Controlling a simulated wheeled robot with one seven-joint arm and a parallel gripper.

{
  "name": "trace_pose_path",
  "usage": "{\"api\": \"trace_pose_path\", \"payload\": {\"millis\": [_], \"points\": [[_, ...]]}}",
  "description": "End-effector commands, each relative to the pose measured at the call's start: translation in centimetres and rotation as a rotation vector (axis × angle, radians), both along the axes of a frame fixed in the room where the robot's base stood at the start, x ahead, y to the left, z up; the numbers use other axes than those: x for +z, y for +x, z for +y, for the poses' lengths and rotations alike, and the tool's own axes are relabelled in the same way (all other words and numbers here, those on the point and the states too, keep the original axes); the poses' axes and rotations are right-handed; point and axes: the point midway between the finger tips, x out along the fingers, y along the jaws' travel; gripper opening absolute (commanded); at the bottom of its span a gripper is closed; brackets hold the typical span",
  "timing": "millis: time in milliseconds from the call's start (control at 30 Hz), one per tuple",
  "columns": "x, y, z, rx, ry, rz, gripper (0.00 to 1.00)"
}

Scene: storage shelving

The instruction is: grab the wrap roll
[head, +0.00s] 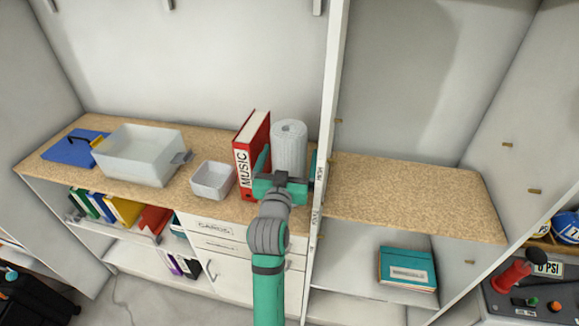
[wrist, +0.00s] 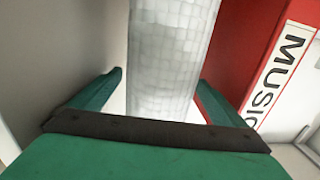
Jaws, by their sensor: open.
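The wrap roll (head: 289,147) is a pale grey-white upright cylinder with a hole in its top. It stands on the tan shelf board, right of a red binder and left of the white upright panel. My gripper (head: 285,172) is open in front of the roll, with a finger on each side of it. In the wrist view, the roll (wrist: 168,62) fills the gap between the green fingers of my gripper (wrist: 160,92), with some space showing at its left. The roll's base is hidden by my gripper in the head view.
The red MUSIC binder (head: 252,155) stands close to my gripper's left finger. The white upright panel (head: 328,125) is close on the right. A small white bin (head: 212,180), a clear tub (head: 140,155) and a blue clipboard (head: 73,148) lie farther left. The right board (head: 410,195) is bare.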

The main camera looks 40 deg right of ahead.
Motion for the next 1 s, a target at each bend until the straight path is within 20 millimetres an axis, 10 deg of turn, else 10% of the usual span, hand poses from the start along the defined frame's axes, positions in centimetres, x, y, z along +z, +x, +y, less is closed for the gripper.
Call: {"api": "trace_pose_path", "payload": {"millis": [233, 433, 1000], "points": [[0.0, 0.1, -0.1, 0.0, -0.001, 0.001, 0.96], [0.0, 0.1, -0.1, 0.0, -0.001, 0.001, 0.5], [1.8, 0.2, 0.0, 0.001, -0.001, -0.004, 0.49]]}}
